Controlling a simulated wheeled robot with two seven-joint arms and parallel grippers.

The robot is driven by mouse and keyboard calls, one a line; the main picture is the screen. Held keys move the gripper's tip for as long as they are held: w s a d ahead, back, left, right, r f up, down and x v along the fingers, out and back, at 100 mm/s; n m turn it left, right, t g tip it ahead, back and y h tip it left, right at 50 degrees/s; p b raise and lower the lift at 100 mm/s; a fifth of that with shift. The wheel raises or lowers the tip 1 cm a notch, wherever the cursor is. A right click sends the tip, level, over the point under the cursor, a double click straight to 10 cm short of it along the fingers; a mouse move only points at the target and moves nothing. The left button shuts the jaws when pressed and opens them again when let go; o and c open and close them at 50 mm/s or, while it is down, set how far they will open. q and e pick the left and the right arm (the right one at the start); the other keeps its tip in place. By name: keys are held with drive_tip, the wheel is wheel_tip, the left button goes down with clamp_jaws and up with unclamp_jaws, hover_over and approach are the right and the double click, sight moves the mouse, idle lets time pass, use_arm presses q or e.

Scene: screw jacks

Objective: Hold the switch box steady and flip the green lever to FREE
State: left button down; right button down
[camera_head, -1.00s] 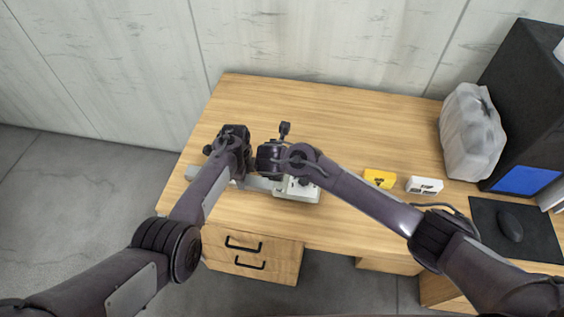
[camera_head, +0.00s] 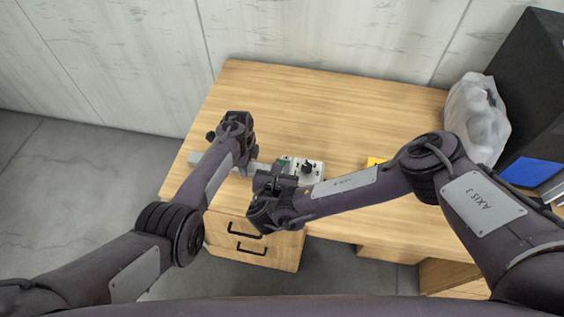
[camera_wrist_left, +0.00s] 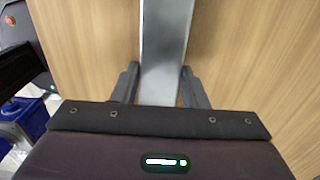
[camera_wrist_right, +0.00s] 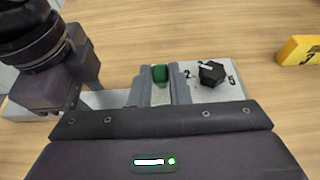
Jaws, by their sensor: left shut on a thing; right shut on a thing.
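The switch box (camera_head: 318,170) is a light grey box on the desk, with a black rotary knob (camera_wrist_right: 212,72) on its top. A flat grey bar (camera_wrist_left: 165,45) runs out from its left side. My left gripper (camera_wrist_left: 160,78) is shut on the bar, one finger along each side. The green lever (camera_wrist_right: 160,73) stands up from the box left of the knob in the right wrist view. My right gripper (camera_wrist_right: 161,88) is shut on the green lever. In the head view the right gripper (camera_head: 283,172) reaches the box from its front side and partly hides it.
The wooden desk (camera_head: 330,100) is clear behind the box. A yellow block (camera_head: 375,161) lies to the right and also shows in the right wrist view (camera_wrist_right: 298,50). A bagged white object (camera_head: 475,118) stands at the right. My left wrist is close beside the right gripper.

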drive_tip(key=shift+s+f+t, duration=0.2)
drive_tip(key=shift+s+t, duration=0.05)
drive_tip(key=shift+t, duration=0.05)
idle(0.4)
drive_tip(key=c, duration=1.4)
unclamp_jaws()
drive_tip(key=shift+o, duration=0.2)
drive_tip(key=v, duration=1.2)
drive_tip(key=shift+a, duration=0.1)
use_arm(q)
drive_tip(key=c, duration=0.8)
unclamp_jaws()
drive_tip(key=shift+o, duration=0.2)
drive_tip(key=shift+r, duration=0.1)
